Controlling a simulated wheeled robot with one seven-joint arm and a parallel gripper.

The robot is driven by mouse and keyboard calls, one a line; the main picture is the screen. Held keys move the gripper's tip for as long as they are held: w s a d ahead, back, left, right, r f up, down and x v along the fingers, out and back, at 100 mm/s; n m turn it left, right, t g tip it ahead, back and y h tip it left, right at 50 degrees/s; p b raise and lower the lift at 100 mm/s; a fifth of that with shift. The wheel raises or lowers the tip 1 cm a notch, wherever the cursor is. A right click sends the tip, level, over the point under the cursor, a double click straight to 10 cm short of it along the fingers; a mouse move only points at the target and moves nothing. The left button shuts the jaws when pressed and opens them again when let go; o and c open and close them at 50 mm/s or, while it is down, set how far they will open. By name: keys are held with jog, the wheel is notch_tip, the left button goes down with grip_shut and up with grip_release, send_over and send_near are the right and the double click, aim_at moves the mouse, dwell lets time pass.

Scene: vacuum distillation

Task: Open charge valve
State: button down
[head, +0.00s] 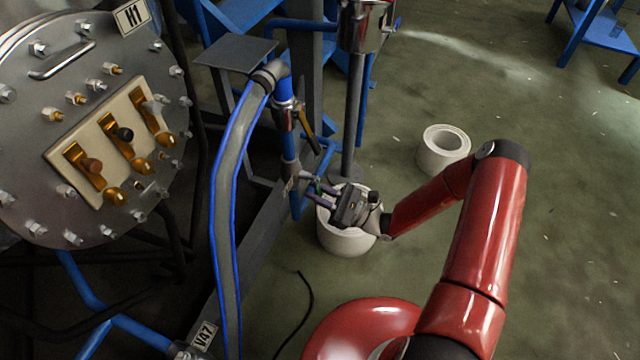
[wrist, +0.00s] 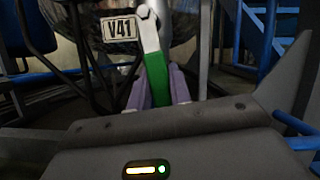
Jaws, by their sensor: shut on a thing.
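A valve lever with a green grip (wrist: 157,75) and a bare metal upper end stands nearly upright in the wrist view, beside a white tag reading V41 (wrist: 120,28). My gripper (wrist: 159,88) is shut on the green grip, one pale purple finger on each side. In the head view my gripper (head: 313,191) reaches left to the lower end of the blue vertical pipe (head: 290,146). The valve body is mostly hidden. No label reading "charge" shows.
A white round pot (head: 345,240) stands below my gripper. Another white pot (head: 445,148) is on the floor to the right. Floor at right is mostly open.

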jog(key=shift+s+m+t, duration=0.3)
jog(key=shift+m+t, duration=0.1)
jog(key=shift+m, duration=0.3)
jog(key=shift+f, duration=0.1)
jog(key=c, duration=1.3)
grip_release()
jog(key=v, duration=0.7)
jog(key=shift+s+d, duration=0.15)
jog(key=shift+d, duration=0.2)
